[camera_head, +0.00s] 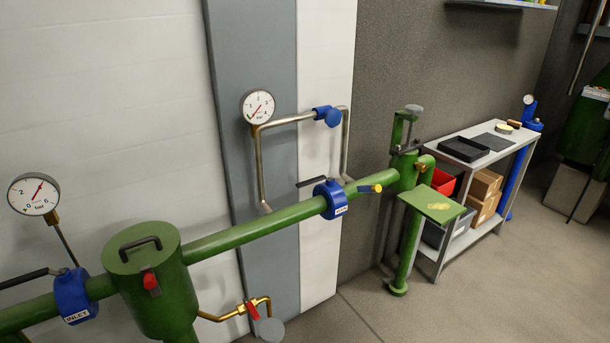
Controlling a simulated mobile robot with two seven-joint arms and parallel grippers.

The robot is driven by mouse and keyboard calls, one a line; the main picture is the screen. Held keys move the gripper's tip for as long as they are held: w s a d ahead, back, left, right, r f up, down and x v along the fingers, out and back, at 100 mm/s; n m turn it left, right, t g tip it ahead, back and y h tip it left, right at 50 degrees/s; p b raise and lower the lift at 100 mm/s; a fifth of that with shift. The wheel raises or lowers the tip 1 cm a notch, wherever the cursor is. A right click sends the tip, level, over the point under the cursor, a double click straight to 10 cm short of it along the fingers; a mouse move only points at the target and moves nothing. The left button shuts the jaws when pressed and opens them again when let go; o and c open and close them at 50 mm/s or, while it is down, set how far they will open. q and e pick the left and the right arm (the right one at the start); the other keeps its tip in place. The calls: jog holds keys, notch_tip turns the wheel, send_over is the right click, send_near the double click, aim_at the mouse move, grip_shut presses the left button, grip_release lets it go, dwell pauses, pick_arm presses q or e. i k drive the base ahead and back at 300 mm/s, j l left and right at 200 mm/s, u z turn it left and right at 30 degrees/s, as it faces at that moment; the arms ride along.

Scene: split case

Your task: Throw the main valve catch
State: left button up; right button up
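A blue valve body (331,199) sits on the green pipe in the middle of the view. It carries a small white label (341,211) too small to read surely. A dark lever handle (312,182) sticks out to its left, roughly along the pipe. A small yellow-tipped part (376,188) stands just right of this valve on the pipe; I cannot tell whether it is the catch. A second blue valve (73,294), labelled INLET, is at the lower left with a black handle (24,279). Neither of my grippers is in view.
A green vessel (160,293) with a lid handle and a red catch-like part (150,281) stands between the valves. Gauges (258,106) and a bent metal pipe (260,165) rise behind. A green stand (432,204) and a grey shelf table (480,148) are right. Floor is clear at lower right.

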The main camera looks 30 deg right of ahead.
aim_at(369, 188)
jog(key=z, duration=1.55)
